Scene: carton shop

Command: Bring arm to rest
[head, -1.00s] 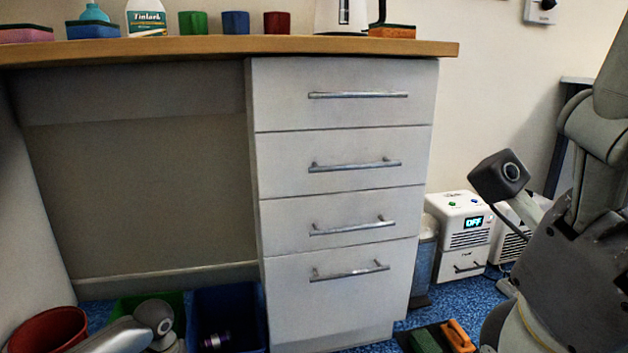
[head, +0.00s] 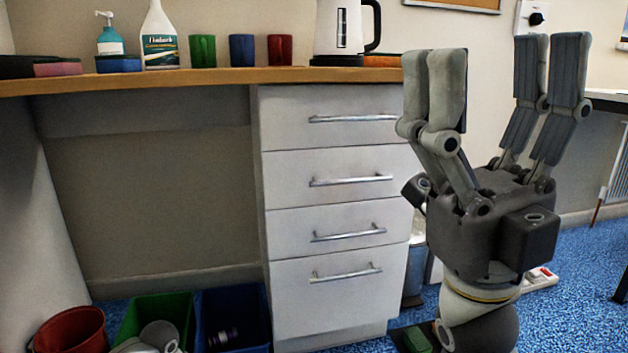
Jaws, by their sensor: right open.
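My right gripper (head: 497,62) stands upright in front of the right side of the drawer unit, its fingers pointing up. The fingers are wide apart, with nothing between them. It hides the right edge of the drawers and much of what stands on the floor behind. A grey part of my left arm (head: 158,338) shows at the bottom left, in front of the bins. My left gripper is not in view.
A wooden counter (head: 200,78) holds a kettle (head: 338,28), a green mug (head: 203,50), a blue mug (head: 242,50), a red mug (head: 280,50) and bottles. The four-drawer unit (head: 330,247) is shut. Red (head: 72,332), green (head: 183,302) and blue (head: 262,312) bins stand below.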

